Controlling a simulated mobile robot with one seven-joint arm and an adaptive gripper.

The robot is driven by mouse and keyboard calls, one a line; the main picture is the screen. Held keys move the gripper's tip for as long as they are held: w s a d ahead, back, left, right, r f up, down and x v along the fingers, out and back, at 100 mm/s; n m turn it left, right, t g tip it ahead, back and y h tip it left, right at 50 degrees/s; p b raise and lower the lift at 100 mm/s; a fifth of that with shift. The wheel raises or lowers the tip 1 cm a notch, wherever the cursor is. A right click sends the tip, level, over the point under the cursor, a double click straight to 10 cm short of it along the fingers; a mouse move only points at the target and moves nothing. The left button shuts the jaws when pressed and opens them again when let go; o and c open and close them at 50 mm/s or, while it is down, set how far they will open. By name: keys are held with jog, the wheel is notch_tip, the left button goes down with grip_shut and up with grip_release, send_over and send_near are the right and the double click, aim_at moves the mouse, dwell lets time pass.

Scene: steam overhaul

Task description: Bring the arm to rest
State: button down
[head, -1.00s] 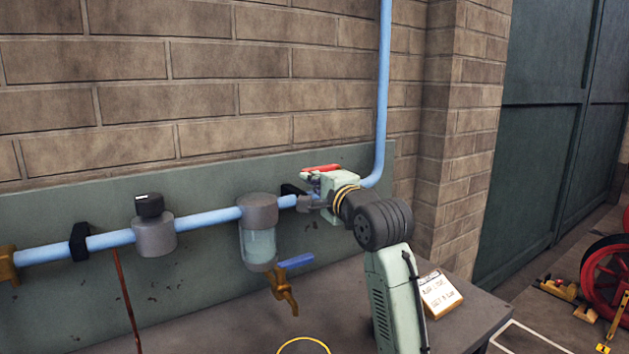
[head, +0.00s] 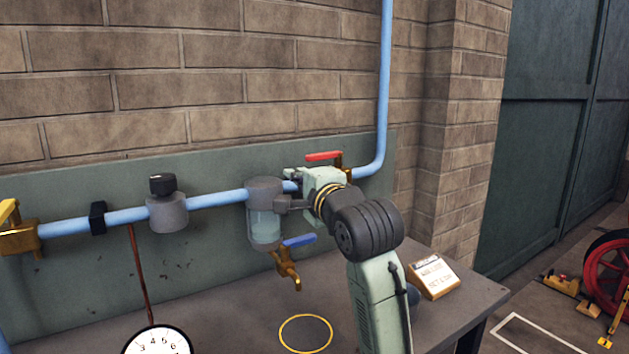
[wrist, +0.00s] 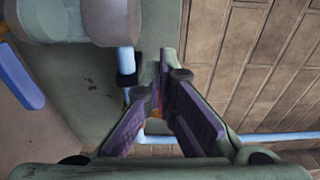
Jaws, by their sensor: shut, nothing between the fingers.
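My gripper (head: 288,188) is shut and empty in the head view, at the blue pipe (head: 215,198) just right of the clear-bowled filter (head: 264,222). Whether it touches the pipe cannot be told. My arm rises from the lower right. A red-handled brass valve (head: 324,156) sits just behind and right of the gripper, its handle about in line with the pipe. In the wrist view my gripper's fingers (wrist: 160,75) point at the backing panel, with the filter close by at upper left (wrist: 80,20).
A blue-handled brass drain tap (head: 288,262) hangs below the filter. A regulator with a black knob (head: 166,212) sits further left, and a dial gauge (head: 157,342) at the bottom. A yellow ring (head: 306,334) and a written sign (head: 433,276) are on the bench (head: 230,322).

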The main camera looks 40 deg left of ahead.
jog(key=shift+s+a, duration=0.15)
jog(key=shift+s, duration=0.35)
